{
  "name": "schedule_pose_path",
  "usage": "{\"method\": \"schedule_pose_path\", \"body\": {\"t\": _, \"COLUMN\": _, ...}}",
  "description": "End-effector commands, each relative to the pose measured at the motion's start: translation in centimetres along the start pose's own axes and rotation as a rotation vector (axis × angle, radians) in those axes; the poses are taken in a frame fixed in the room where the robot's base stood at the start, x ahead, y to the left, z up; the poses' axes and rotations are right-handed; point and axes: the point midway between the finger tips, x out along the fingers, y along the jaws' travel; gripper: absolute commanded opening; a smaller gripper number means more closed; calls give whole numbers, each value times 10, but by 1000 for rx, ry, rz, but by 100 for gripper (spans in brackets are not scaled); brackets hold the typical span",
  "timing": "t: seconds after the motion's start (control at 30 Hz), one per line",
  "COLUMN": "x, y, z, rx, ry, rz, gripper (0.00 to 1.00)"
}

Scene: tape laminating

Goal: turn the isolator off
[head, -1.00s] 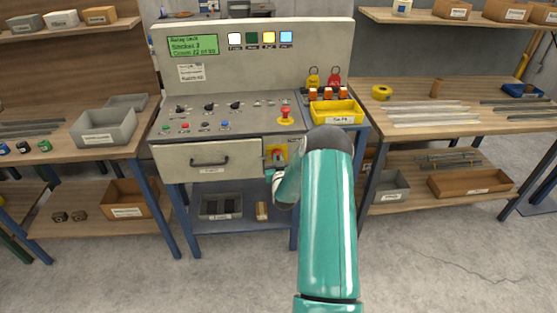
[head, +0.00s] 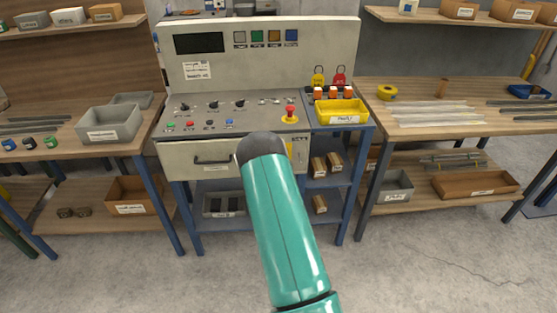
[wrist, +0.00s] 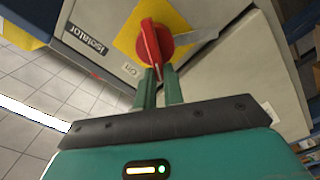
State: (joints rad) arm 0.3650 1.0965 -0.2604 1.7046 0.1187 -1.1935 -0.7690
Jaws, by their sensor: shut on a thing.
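The isolator's red rotary handle (wrist: 153,43) sits on a yellow plate (wrist: 178,28) beside a label reading "Isolator" (wrist: 86,40) in the wrist view. My gripper (wrist: 159,82) is shut on the lower end of the handle, with one green finger on each side. In the head view my teal arm hides the gripper and the handle; only a sliver of the yellow plate (head: 300,146) shows. The console's screen (head: 199,43) is dark and its coloured squares look dim.
A drawer (head: 196,157) is left of the isolator on the console front. A red emergency button (head: 290,112) and a yellow bin (head: 341,112) are above. Benches with bins and strips stand on both sides. The floor in front is clear.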

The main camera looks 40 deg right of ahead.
Motion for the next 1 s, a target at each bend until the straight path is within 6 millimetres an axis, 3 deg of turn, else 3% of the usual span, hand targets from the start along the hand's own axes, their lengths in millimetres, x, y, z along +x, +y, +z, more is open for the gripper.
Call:
{"method": "schedule_pose_path", "body": {"t": 0.5, "x": 0, "y": -12, "z": 3, "rx": -454, "ry": 0, "rz": -1, "gripper": 0}}
{"method": "schedule_pose_path", "body": {"t": 1.0, "x": 0, "y": -14, "z": 7, "rx": -626, "ry": -3, "rz": 0, "gripper": 0}}
